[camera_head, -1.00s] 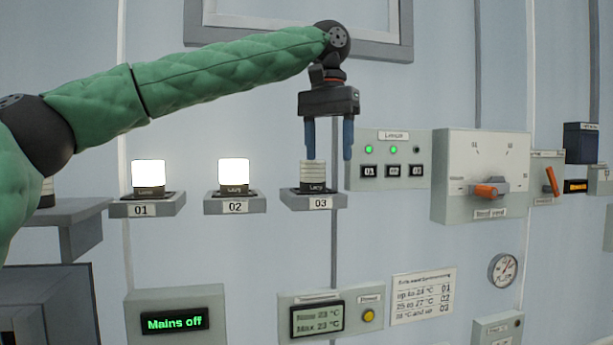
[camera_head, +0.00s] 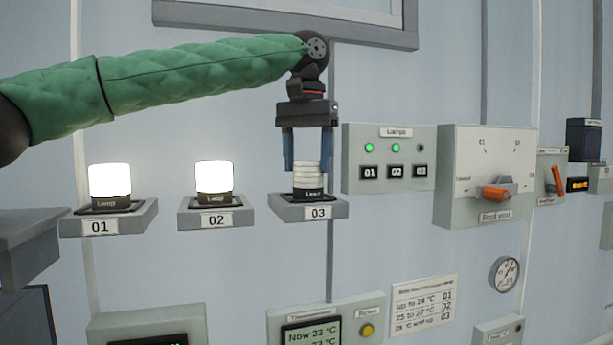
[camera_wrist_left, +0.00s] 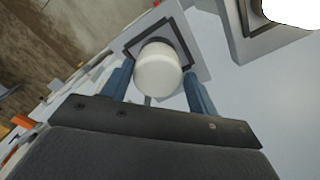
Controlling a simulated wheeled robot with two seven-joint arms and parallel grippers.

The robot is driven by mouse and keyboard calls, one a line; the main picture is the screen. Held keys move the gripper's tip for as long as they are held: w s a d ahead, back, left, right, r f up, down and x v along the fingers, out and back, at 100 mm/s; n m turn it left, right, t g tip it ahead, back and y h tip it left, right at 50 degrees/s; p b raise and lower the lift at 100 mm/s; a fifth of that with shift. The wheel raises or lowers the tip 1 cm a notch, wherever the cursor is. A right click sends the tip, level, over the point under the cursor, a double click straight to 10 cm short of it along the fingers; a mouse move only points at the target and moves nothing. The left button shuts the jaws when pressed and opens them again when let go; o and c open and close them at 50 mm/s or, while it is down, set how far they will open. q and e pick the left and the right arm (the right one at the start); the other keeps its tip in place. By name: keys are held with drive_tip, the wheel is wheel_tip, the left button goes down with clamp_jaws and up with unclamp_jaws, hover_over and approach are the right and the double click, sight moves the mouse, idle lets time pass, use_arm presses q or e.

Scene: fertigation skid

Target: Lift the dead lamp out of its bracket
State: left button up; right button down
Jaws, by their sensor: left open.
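The unlit lamp (camera_head: 306,178) sits upright in bracket 03 (camera_head: 285,208), the rightmost of three wall brackets. Its pale ribbed body is dark, and its indicator on the lamps panel (camera_head: 350,170) is unlit. My left gripper (camera_head: 307,163) points down over it, open, with a blue finger on either side of the lamp's upper part. In the left wrist view the lamp's white top (camera_wrist_left: 158,70) lies between the fingertips (camera_wrist_left: 158,85), with a gap visible at the sides. My right gripper is not in view.
Lit lamps 01 (camera_head: 110,180) and 02 (camera_head: 214,177) stand in brackets to the left. A grey box with an orange rotary handle (camera_head: 496,193) is to the right. A thermometer display (camera_head: 312,333) and a printed notice (camera_head: 424,299) are below.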

sight(308, 179)
use_arm(q)
wheel_tip(308, 179, down, 3)
drive_tip(key=p, duration=0.2)
drive_tip(key=shift+d+f+p, duration=0.1)
drive_tip(key=shift+f+p, duration=0.05)
drive_tip(key=shift+p, duration=0.2)
drive_tip(key=shift+s+f, duration=0.1)
drive_tip(key=shift+f, duration=0.4)
drive_tip(key=shift+w+f, duration=0.15)
drive_tip(key=shift+w, duration=0.15)
drive_tip(key=shift+s, duration=0.1)
drive_tip(key=c, duration=0.7)
